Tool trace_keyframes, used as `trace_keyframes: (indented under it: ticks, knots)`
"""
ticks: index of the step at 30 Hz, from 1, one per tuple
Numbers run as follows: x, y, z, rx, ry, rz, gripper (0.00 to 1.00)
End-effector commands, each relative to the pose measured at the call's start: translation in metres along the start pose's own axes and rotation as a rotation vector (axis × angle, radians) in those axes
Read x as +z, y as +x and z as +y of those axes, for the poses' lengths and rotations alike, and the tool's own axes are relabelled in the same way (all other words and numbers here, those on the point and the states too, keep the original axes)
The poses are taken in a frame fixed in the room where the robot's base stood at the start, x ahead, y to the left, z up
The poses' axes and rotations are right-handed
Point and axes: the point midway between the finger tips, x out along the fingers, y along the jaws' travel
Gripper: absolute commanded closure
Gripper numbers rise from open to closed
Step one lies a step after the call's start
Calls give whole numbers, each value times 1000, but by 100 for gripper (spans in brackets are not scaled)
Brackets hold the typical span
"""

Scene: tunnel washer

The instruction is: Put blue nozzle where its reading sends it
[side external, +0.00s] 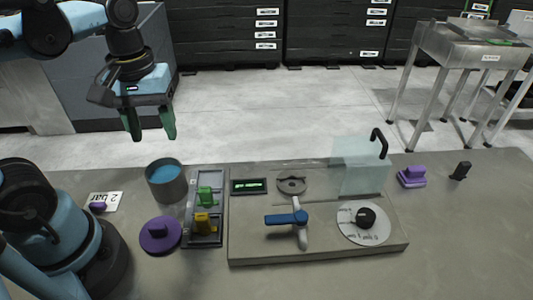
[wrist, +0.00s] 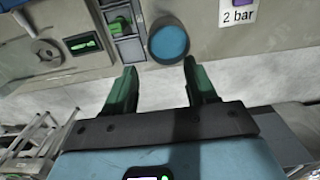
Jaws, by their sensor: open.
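My gripper (side external: 153,137) is open and empty, raised above and behind the pot at the left. Its green fingers (wrist: 163,82) are apart in the wrist view. A blue bar-shaped piece (side external: 283,218) sits across a pale pipe on the grey panel (side external: 245,247); I cannot tell whether it is the blue nozzle. A grey pot (side external: 168,190) has a flat blue inside, also seen in the wrist view (wrist: 168,42). The panel's display (side external: 248,186) shows small green text, too small to read. A card (side external: 113,203) reads "2 bar" and bears a small purple piece (side external: 98,207).
A grey tray (side external: 202,241) holds a green piece (side external: 206,196) and a yellow piece (side external: 203,222). A purple knobbed disc (side external: 160,235) lies beside it. The panel bears a black-knobbed dial (side external: 366,217) and a clear guard (side external: 358,165). A purple block (side external: 411,177) lies right.

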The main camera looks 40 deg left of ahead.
Motion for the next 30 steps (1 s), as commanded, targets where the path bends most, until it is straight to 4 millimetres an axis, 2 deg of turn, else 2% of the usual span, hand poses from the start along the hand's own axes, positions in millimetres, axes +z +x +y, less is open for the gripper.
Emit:
trace_keyframes:
  ticks: [9, 15, 26, 30]
  knots:
    - [0, -52, 0, 0, 0, 0, 43]
    - [0, -73, 0, 0, 0, 0, 43]
    - [0, -79, 0, 0, 0, 0, 43]
    - [-6, -65, 7, 40, 77, 47, 43]
